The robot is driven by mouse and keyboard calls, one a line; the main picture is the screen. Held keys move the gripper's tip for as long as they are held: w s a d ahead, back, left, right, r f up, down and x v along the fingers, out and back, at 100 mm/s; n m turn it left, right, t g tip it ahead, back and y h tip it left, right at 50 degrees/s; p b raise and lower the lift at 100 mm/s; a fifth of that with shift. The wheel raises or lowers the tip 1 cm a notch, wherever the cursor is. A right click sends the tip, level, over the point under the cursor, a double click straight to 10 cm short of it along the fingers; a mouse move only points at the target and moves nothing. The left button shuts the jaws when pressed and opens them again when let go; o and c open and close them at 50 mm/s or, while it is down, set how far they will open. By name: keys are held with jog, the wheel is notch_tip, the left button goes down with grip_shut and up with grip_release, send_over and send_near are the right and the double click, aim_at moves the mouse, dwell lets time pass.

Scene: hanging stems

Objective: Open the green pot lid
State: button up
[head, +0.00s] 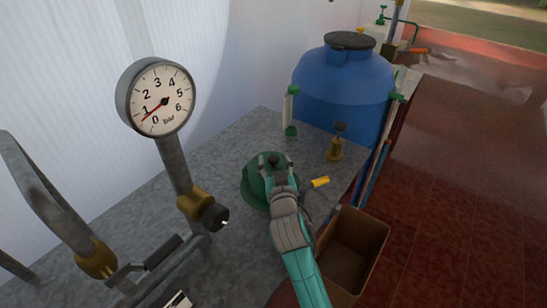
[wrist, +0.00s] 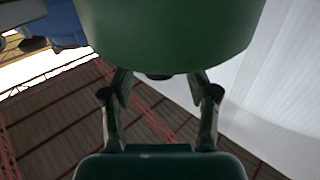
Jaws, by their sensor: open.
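The green pot (head: 252,186) stands on the grey counter in the head view, with its green lid (head: 262,164) on top. My arm covers part of its right side. In the wrist view the scene looks upside down, and the green body (wrist: 165,35) fills the top middle. A small dark knob (wrist: 158,76) shows at its lower edge. My gripper (wrist: 162,88) is open, with one finger on each side of the knob's position in the picture. I cannot tell whether the fingers touch it. In the head view my gripper (head: 276,164) is at the lid.
A pressure gauge (head: 160,98) on a pipe stands left of the pot. A blue tank (head: 343,85) and a brass valve (head: 335,150) are behind it. A brown bin (head: 370,228) stands at the right by the counter edge. The red tiled floor (head: 455,180) is clear.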

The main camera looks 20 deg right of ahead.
jog(key=shift+w+d, duration=0.15)
jog(key=shift+w, duration=0.75)
grip_shut()
